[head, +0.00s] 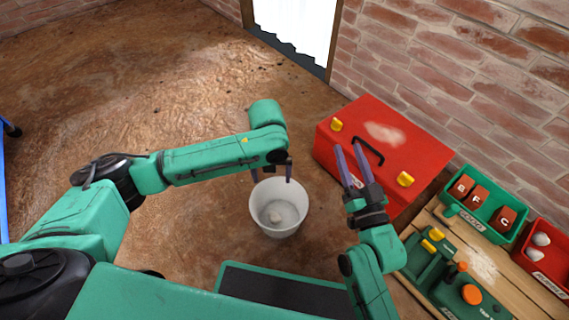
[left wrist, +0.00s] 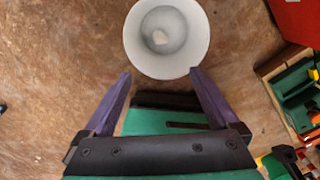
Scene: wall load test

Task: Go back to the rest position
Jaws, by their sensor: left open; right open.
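My left gripper (head: 271,179) is open and empty, hanging over the far rim of a white bucket (head: 298,200) on the floor. The bucket holds a small pale lump (head: 276,216) at its bottom. In the left wrist view, the open left gripper (left wrist: 160,72) has nothing between its fingers, and the bucket (left wrist: 192,58) appears beyond the fingertips. My right gripper (head: 350,147) is open and empty, its fingers pointing up in the picture in front of the red box (head: 425,130). I cannot tell whether it touches the box.
The red box has a black handle (head: 368,151) and yellow latches. At the right, a wooden surface (head: 480,262) bears a green bin (head: 508,229) with lettered bricks, a red bin (head: 530,264) with pale lumps, and a green device (head: 470,293). A brick wall stands behind. The floor at upper left is clear.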

